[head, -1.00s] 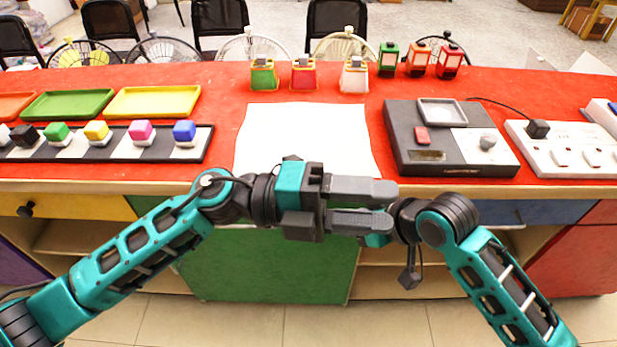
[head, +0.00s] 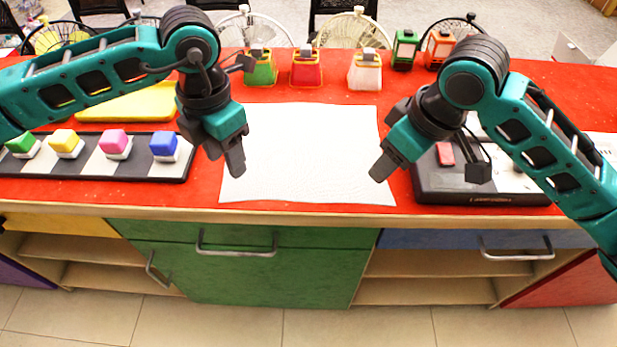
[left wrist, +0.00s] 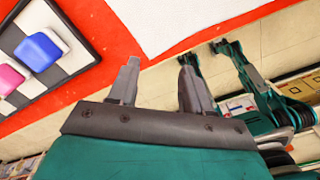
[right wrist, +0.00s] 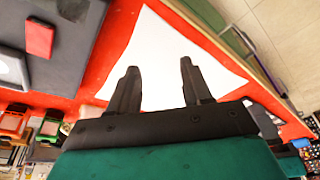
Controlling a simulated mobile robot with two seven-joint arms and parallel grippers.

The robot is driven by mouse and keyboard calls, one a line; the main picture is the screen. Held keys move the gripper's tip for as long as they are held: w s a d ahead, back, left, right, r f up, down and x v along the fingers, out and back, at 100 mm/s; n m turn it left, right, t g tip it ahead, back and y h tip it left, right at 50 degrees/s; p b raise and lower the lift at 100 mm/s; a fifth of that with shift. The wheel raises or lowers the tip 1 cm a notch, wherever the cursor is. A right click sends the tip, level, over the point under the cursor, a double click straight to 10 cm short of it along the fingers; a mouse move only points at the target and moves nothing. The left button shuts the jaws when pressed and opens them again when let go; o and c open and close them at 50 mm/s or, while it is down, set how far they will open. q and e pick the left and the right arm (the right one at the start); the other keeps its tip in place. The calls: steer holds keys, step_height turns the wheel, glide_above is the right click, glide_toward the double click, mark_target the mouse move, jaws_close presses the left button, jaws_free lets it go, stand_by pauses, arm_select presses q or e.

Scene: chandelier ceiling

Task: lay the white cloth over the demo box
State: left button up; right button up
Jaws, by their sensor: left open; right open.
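The white cloth (head: 305,155) lies flat on the red tabletop, in the middle of the head view. The demo box (head: 470,188) is a dark grey box with a red button (head: 445,153), right of the cloth and partly hidden by my right arm. My left gripper (head: 236,168) is open and empty above the cloth's left edge. My right gripper (head: 382,172) is open and empty above the cloth's right edge. The cloth also shows in the left wrist view (left wrist: 185,20) and in the right wrist view (right wrist: 165,60), beyond the fingers.
A checkered strip with coloured cubes (head: 115,142) lies left of the cloth, with a yellow tray (head: 125,105) behind it. Small lanterns, green (head: 262,70), red (head: 306,70) and white (head: 365,72), stand behind the cloth. Drawers with handles (head: 236,250) are below the table edge.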

mark_target(235, 194)
arm_select(q)
steer(key=shift+f, duration=3.95)
arm_select(e)
steer(key=shift+f, duration=3.95)
arm_select(q)
steer(key=shift+f, duration=0.15)
steer(key=c, duration=0.9)
arm_select(e)
steer(key=shift+s+f, duration=0.1)
steer(key=shift+f, duration=0.05)
steer(key=c, duration=0.9)
arm_select(q)
steer(key=shift+a, duration=0.15)
jaws_close()
arm_select(e)
steer(key=shift+d, duration=0.15)
jaws_close()
